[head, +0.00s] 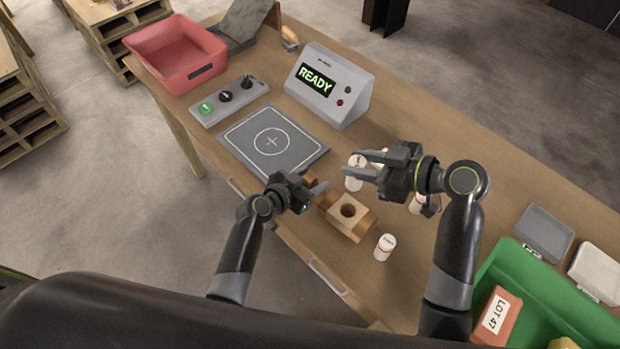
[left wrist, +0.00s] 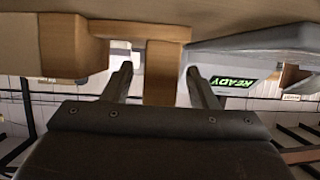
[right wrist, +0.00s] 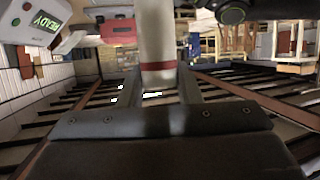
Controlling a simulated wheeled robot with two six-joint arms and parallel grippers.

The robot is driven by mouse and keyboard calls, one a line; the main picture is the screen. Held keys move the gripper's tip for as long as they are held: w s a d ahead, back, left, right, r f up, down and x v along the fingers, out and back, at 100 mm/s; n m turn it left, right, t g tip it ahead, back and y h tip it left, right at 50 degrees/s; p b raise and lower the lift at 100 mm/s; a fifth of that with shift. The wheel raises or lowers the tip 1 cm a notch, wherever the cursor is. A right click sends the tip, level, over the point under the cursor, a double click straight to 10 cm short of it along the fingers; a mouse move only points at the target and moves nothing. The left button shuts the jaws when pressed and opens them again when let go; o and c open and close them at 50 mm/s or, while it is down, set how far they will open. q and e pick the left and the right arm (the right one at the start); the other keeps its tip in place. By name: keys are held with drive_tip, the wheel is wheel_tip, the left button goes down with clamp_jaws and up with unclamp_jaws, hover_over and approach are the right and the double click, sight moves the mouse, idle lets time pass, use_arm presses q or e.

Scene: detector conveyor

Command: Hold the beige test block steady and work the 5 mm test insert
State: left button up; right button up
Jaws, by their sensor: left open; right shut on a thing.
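The beige test block (head: 345,222), with a round hole in its top, stands on the bench; its side shows in the left wrist view (left wrist: 60,45). My left gripper (head: 318,190) is open beside it. In the left wrist view, the block's narrow wooden grip (left wrist: 160,72) stands between the open fingers. The right wrist view shows this insert (right wrist: 157,40) with a red band between the fingers. Its size label is not readable.
Other white inserts stand near the block, one in front (head: 384,247) and one by my right wrist (head: 417,204). The detector plate (head: 255,147), button panel (head: 230,100) and READY display box (head: 325,90) lie beyond. A green crate (head: 490,275) stands at right, a red bin (head: 175,50) far left.

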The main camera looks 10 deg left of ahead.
use_arm(q)
clamp_jaws()
use_arm(e)
drive_tip(key=m+t, duration=0.2)
hover_over(335, 203)
drive_tip(key=s+d, duration=0.2)
drive_tip(key=d, duration=0.2)
wheel_tip(335, 203, down, 11)
drive_tip(key=shift+h, duration=0.3)
drive_tip(key=shift+w+f, duration=0.1)
drive_tip(key=shift+f, duration=1.9)
drive_tip(key=o, duration=1)
drive_tip(key=shift+f, duration=0.1)
